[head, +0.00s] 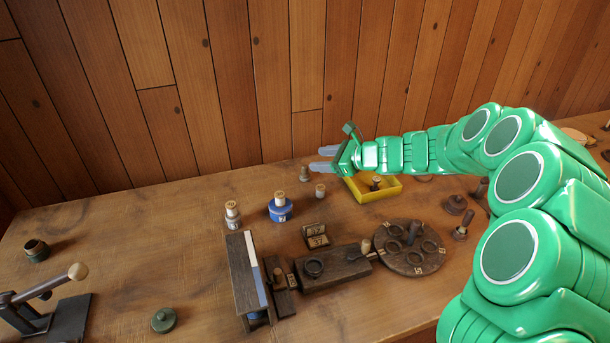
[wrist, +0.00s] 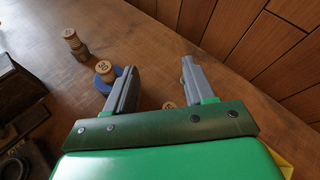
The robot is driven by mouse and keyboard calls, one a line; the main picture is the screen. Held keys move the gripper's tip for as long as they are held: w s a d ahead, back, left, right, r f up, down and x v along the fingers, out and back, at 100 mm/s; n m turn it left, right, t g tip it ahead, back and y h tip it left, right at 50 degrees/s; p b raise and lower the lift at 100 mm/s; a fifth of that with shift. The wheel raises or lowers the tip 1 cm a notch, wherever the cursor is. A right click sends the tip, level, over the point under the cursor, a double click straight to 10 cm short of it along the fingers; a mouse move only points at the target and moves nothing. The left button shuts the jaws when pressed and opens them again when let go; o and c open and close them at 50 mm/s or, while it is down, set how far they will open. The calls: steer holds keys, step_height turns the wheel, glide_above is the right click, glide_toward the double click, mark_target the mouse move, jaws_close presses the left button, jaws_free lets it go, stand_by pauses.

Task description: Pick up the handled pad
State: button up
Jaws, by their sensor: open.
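My gripper (head: 322,159) is open and empty, held above the back of the bench, left of and above the yellow tray. In the wrist view its two fingers (wrist: 158,67) stand wide apart with bare wood between their tips. No piece is plainly a handled pad. A small dark piece with a pale top (head: 376,183) is in the yellow tray (head: 392,188). A round dark piece with a knob (head: 455,205) and a piece with an upright handle (head: 461,233) are farther right. I cannot tell which is the pad.
A blue-based spool (head: 280,210) and a pale-topped spool (head: 232,214) stand left of my gripper. Small pegs (head: 320,191) stand below it. A dark block (head: 336,271) and a round rack (head: 410,262) fill the middle front. The plank wall (head: 230,90) rises close behind.

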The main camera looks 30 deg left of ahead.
mark_target(307, 167)
steer(key=w+f+m, duration=0.1)
steer(key=w+f, duration=0.1)
steer(key=w+a+f+m+t, duration=0.1)
steer(key=w+f+m, duration=0.1)
steer(key=f, duration=0.1)
steer(key=w+a+f+m+t, duration=0.1)
steer(key=w+f, duration=0.2)
steer(key=shift+a+f+m, duration=0.1)
steer(key=shift+f+m, duration=0.05)
steer(key=shift+m, duration=0.15)
steer(key=shift+f+x, duration=0.2)
steer(key=shift+x, duration=1.7)
steer(key=shift+f+x, duration=0.2)
steer(key=shift+x, duration=1.7)
steer(key=shift+s, duration=0.15)
jaws_close()
steer(key=shift+r, duration=0.1)
